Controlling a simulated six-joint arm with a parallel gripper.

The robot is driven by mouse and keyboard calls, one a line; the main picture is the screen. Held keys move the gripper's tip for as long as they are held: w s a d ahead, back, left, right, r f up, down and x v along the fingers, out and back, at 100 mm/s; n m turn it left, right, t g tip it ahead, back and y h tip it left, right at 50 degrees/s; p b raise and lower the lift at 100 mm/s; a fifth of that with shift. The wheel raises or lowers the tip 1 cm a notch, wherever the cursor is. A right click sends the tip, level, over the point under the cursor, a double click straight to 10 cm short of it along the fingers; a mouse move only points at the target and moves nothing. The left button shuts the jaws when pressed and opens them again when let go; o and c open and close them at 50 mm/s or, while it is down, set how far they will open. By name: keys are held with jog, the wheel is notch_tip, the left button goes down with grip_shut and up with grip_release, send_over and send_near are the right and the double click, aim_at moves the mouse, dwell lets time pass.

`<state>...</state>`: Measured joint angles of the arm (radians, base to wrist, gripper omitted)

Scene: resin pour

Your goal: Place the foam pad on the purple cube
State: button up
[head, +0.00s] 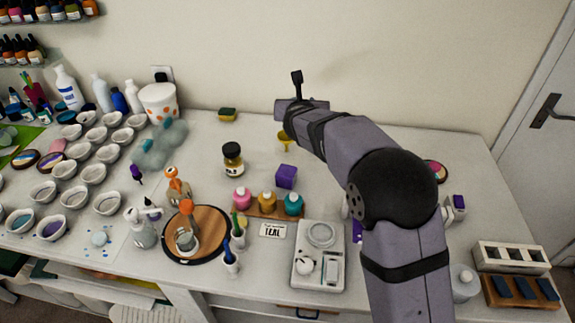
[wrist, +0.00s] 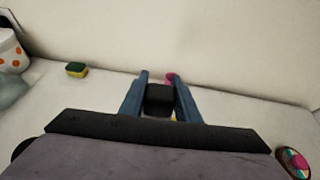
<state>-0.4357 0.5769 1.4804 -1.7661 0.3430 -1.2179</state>
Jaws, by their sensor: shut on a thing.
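The purple cube (head: 286,176) stands on the white tabletop, behind the row of small colored bottles. My gripper (wrist: 159,80) is in the wrist view, its two blue-grey fingers closed on a dark block (wrist: 160,100), which appears to be the foam pad. In the head view the fingers and the held block are hidden behind my wrist, which is above the table, behind and to the right of the cube. The cube does not show in the wrist view.
A yellow funnel (head: 284,138) is near my wrist. A green-yellow sponge (head: 227,114) lies by the wall. A scale (head: 318,262) is at the front.

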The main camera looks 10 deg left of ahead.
aim_at(287, 177)
jog(key=s+a+r+n+y+p, duration=0.1)
jog(key=s+a+r+y, duration=0.1)
jog(key=s+a, duration=0.55)
jog(key=s+d+f+m+h, duration=0.2)
jog(key=d+f+h, duration=0.1)
jog(key=d+f, duration=0.15)
jog(key=shift+d+f+p, duration=0.1)
jog(key=shift+f+p, duration=0.55)
jog(key=shift+f, duration=4)
jog(key=shift+f, duration=0.15)
jog(key=o, duration=1)
jog(key=shift+o, duration=0.2)
